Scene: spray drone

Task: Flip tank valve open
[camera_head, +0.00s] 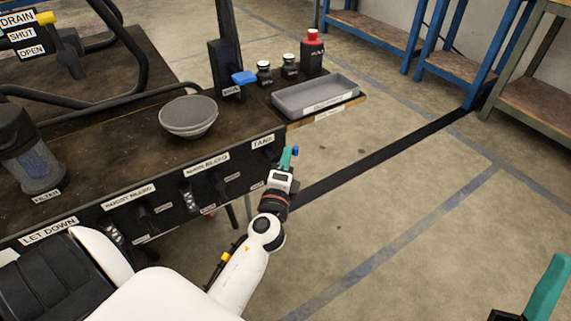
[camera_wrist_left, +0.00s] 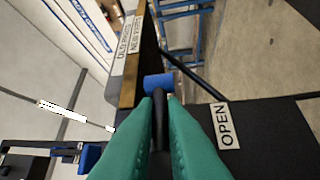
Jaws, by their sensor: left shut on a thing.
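The tank valve is a black lever (camera_wrist_left: 159,125) with a blue tip (camera_wrist_left: 158,83) in the left wrist view. My left gripper (camera_wrist_left: 159,115) is shut on the lever, with its green fingers on either side and the blue tip beyond them. A white OPEN label (camera_wrist_left: 224,125) is right of the fingers. In the head view my left gripper (camera_head: 287,158) is at the right end of the bench's front panel, by the TANK label (camera_head: 262,141). The blue tip (camera_head: 295,151) shows beside its fingertips. Only part of my right gripper (camera_head: 546,290) shows, at the lower right.
The bench top holds a grey bowl (camera_head: 188,116), a filter (camera_head: 28,155), small bottles (camera_head: 265,72), a red-capped bottle (camera_head: 312,52) and a grey tray (camera_head: 315,95). Another blue handle (camera_head: 244,77) is by the black post. The floor (camera_head: 400,170) to the right is clear.

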